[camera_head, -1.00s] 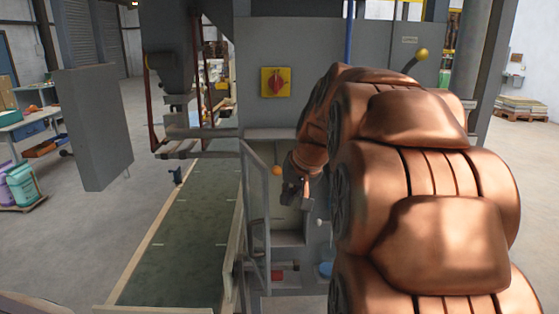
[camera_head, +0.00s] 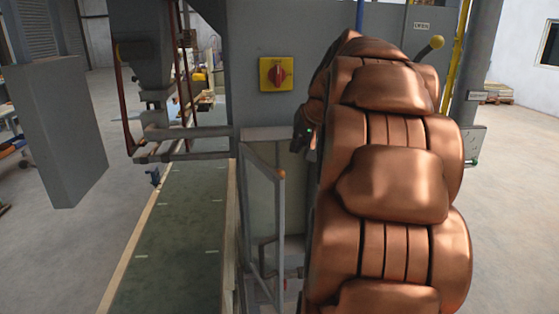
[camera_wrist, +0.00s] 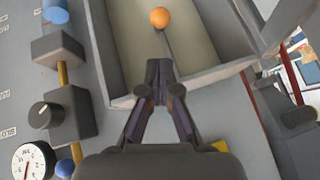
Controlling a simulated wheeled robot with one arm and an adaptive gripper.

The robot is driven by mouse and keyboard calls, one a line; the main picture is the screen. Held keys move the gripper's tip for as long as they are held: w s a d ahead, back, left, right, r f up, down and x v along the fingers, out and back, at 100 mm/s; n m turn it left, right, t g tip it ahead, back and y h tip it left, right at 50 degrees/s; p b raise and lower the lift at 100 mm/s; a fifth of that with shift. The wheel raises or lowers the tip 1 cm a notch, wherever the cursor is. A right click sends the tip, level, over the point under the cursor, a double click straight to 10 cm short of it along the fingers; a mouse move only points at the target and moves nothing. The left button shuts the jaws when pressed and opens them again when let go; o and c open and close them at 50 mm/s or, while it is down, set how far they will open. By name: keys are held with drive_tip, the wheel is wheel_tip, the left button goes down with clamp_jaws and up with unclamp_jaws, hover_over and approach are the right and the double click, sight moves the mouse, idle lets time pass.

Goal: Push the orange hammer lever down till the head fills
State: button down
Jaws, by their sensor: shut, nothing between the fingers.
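The orange ball of the lever (camera_wrist: 160,18) shows at the top of the wrist view, on a thin grey rod inside a pale recess (camera_wrist: 195,45). My gripper (camera_wrist: 160,68) is shut and empty, its dark fingertips in line with the rod and short of the ball in the picture. Whether the fingers touch the rod I cannot tell. In the head view a small orange spot (camera_head: 281,174) shows at the top of a grey rail post. There, my gripper (camera_head: 299,142) is a small dark shape at the cabinet front, mostly hidden by my copper arm.
A red rotary switch on a yellow plate (camera_head: 277,74) is on the grey cabinet. The grey railing (camera_head: 262,215) stands beside the green conveyor (camera_head: 175,235). A black knob (camera_wrist: 45,115) and gauge (camera_wrist: 33,160) lie left in the wrist view.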

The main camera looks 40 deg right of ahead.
sight(284, 176)
drive_tip(key=shift+w+a, duration=0.1)
drive_tip(key=p+x, duration=0.2)
drive_tip(key=x, duration=0.8)
drive_tip(key=shift+f+p, duration=0.1)
drive_tip(key=shift+p, duration=0.2)
drive_tip(key=shift+f, duration=0.1)
drive_tip(key=shift+a+b, duration=0.15)
drive_tip(key=shift+b, duration=0.75)
drive_tip(key=shift+s+f+t+b, duration=0.15)
drive_tip(key=shift+s+t+b, duration=0.15)
drive_tip(key=shift+b, duration=0.1)
